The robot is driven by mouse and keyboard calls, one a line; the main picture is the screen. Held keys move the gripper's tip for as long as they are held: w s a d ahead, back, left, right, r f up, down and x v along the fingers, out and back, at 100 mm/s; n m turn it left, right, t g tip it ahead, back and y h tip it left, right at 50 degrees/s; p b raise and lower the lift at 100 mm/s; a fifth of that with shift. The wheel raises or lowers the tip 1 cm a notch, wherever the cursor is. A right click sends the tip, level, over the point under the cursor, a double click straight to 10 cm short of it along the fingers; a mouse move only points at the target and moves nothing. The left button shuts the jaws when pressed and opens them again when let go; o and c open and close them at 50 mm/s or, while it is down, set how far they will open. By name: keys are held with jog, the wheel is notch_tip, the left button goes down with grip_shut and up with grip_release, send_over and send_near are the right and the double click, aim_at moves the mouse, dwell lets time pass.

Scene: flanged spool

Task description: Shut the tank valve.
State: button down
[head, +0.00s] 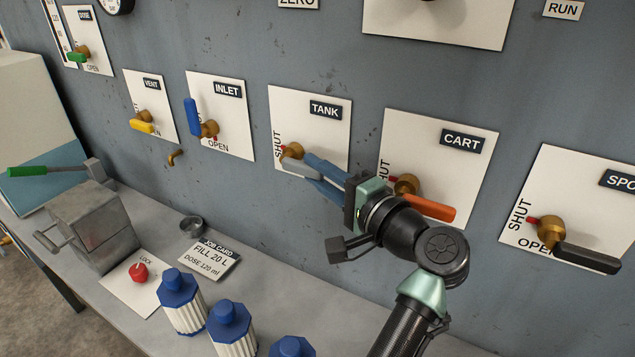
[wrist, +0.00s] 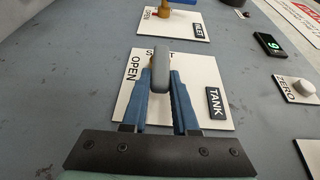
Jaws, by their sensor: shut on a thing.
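The tank valve is on a white plate (head: 322,128) labelled TANK; the plate also shows in the wrist view (wrist: 214,72). Its light grey lever (head: 294,165) points right and slightly down from a brass hub, parallel to the OPEN lettering rather than the SHUT lettering. In the wrist view the grey lever (wrist: 161,57) lies between my two blue fingers. My gripper (head: 309,171) is shut on this lever, with one finger on each side. The fingers and lever hide part of the plate's lettering.
The CART valve's orange lever (head: 428,207) sits close to my wrist on the right. The INLET valve's blue lever (head: 192,117) stands upright to the left. Blue-capped bottles (head: 230,325), a job card (head: 209,258) and a metal box (head: 95,228) stand on the bench below.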

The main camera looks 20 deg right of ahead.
dwell(0.4)
jog(key=c, duration=0.7)
grip_release()
jog(key=shift+f, duration=0.1)
jog(key=v, duration=0.6)
jog(key=b+v, duration=0.1)
jog(key=v, duration=0.6)
jog(key=shift+w+f, duration=0.1)
jog(key=shift+f, duration=0.1)
